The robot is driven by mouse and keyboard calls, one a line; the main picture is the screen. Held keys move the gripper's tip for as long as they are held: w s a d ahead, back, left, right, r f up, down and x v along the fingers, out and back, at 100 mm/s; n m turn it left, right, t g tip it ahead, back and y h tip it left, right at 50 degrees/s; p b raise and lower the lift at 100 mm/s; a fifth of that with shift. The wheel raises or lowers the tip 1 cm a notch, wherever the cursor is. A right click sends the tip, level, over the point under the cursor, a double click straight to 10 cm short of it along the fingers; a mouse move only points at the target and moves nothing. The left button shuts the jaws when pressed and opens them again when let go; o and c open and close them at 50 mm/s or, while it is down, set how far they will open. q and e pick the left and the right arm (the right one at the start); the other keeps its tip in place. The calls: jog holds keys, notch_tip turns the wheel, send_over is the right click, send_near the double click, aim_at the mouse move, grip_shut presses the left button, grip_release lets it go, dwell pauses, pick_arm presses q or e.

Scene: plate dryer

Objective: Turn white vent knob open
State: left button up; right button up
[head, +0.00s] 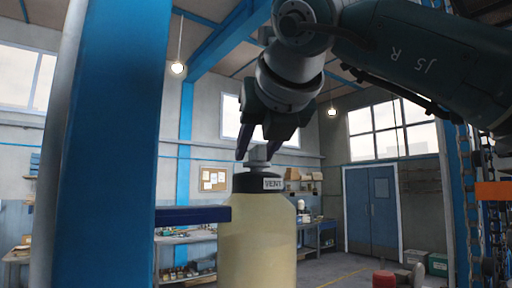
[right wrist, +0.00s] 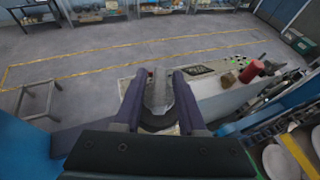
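The pale grey-white vent knob (head: 258,155) stands on the dark cap of a cream cylinder (head: 257,240). A label reading "VENT" (head: 273,184) is on the cap's side. My right gripper (head: 256,151) comes down from above, its two dark fingers spread either side of the knob. In the right wrist view the knob (right wrist: 158,92) lies between the fingers (right wrist: 158,84). I cannot tell whether a finger touches it. My left gripper is not in view.
A blue post (head: 110,150) stands close at the left, with a dark blue bar (head: 192,215) reaching to the cylinder. Chains (head: 488,220) hang at the right. A red object (right wrist: 251,71) stands beyond the gripper in the right wrist view.

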grip_shut()
jog(key=n+y+b, duration=0.1)
jog(key=b, duration=0.1)
jog(key=shift+w+d+f+b, duration=0.1)
jog(key=shift+f+b, duration=0.3)
jog(key=shift+r+n+g+y+b, duration=0.15)
jog(key=shift+n+g+y+b, duration=0.25)
jog(key=shift+n+y, duration=0.25)
jog(key=shift+r+n+g+y, duration=0.25)
jog(key=shift+n+g+y, duration=0.45)
jog(key=shift+n+y, duration=0.55)
jog(key=shift+o, duration=1)
grip_release()
